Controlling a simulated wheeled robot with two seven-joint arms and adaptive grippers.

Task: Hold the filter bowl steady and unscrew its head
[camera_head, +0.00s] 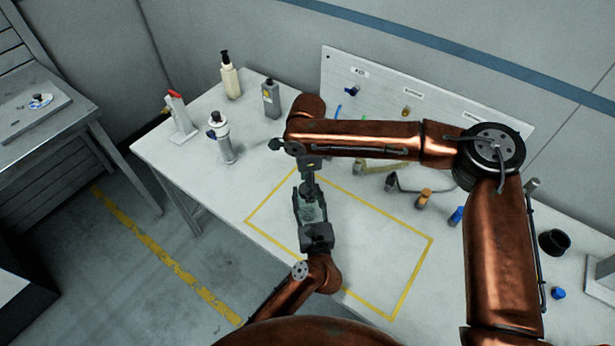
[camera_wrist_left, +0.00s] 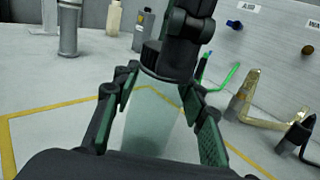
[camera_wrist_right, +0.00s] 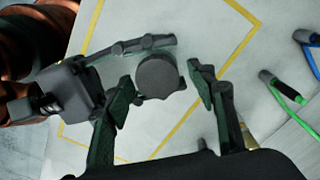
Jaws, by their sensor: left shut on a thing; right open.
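The filter bowl (camera_wrist_left: 150,118) is a pale translucent cylinder standing upright, also partly visible in the head view (camera_head: 313,212). My left gripper (camera_wrist_left: 158,88) is shut on it, one finger on each side. The filter head (camera_wrist_right: 160,76) is a dark round cap on top of the bowl. In the right wrist view my right gripper (camera_wrist_right: 160,84) is open, its fingers on either side of the cap with gaps. In the left wrist view the right gripper (camera_wrist_left: 190,35) partly hides the cap. The bowl's base is hidden.
A yellow outline (camera_head: 405,290) marks the bench around the bowl. Bottles (camera_head: 230,76), a grey canister (camera_head: 221,138) and a red-topped item (camera_head: 180,117) stand at the left. Hooked tools (camera_head: 407,184) and a labelled panel (camera_head: 460,105) are behind. A dark cup (camera_head: 553,242) is at right.

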